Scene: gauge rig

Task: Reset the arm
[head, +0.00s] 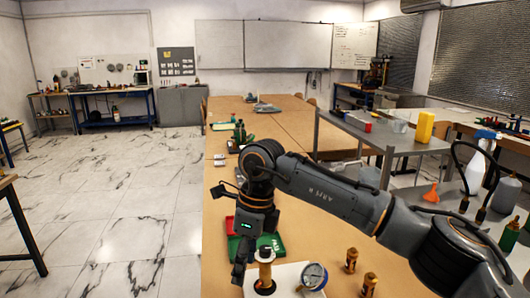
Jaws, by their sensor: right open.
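My right arm (325,192) reaches in from the right across the wooden table. My right gripper (246,262) hangs down at its end and is open, with no object seen between its fingers. It is beside an upright tan and brass-coloured post (265,271) on a white plate (285,284); I cannot tell whether they touch. A round dial gauge (314,276) with a pale face sits at the plate's right side. My left gripper is not in view.
Red and green trays (272,243) lie just behind the gripper. Two brass fittings (351,260) (369,285) stand to the gauge's right. A grey cart (390,140) with a yellow container (425,127) and an orange funnel (431,193) are at right. The marble floor at left is clear.

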